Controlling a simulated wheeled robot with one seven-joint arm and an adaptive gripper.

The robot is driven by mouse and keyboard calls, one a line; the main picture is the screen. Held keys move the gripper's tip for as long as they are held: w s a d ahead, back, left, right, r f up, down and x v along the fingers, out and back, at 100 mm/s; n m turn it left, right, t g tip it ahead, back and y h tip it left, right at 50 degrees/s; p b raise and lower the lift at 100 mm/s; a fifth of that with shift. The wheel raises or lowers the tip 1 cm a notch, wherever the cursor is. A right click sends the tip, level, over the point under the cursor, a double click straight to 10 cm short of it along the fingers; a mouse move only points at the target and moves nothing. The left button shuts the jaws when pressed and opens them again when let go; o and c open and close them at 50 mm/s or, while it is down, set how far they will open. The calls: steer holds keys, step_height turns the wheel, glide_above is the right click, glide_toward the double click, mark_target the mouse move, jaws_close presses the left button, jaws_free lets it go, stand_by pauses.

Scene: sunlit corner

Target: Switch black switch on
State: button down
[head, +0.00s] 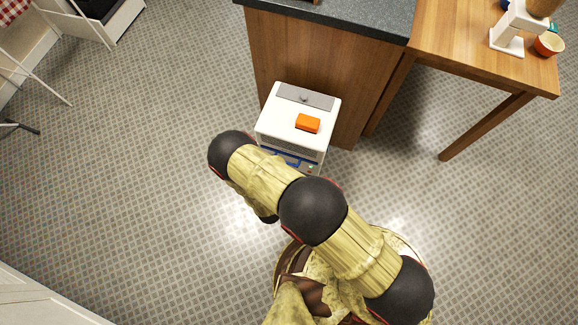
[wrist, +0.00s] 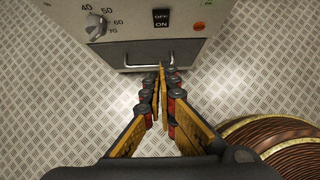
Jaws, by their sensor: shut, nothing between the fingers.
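The black switch (wrist: 162,18) is a small rocker marked OFF above ON. It sits on the grey front panel of a white box-shaped appliance (head: 263,124), at the top of the wrist view. Which way the rocker is pressed I cannot tell. My gripper (wrist: 160,72) is shut and empty, its fingertips just below the switch in the picture, in front of the handle at the panel's lower edge. The fingers appear apart from the switch. In the head view my arm covers the gripper and much of the appliance's front.
A dial (wrist: 97,27) with numbers is left of the switch, and a round orange-red light (wrist: 199,27) is right of it. An orange block (head: 307,123) lies on the appliance. A wooden counter (head: 290,50) stands behind it, a wooden table (head: 470,70) to the right.

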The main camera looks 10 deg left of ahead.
steer(key=shift+s+a+r+p, duration=0.1)
steer(key=shift+s+r+p, duration=0.2)
steer(key=shift+s+r, duration=0.5)
steer(key=shift+s+a+r+p, duration=0.1)
steer(key=shift+s+r+p, duration=0.15)
steer(key=shift+s+r, duration=0.5)
steer(key=shift+s+f, duration=0.15)
steer(key=shift+f, duration=0.05)
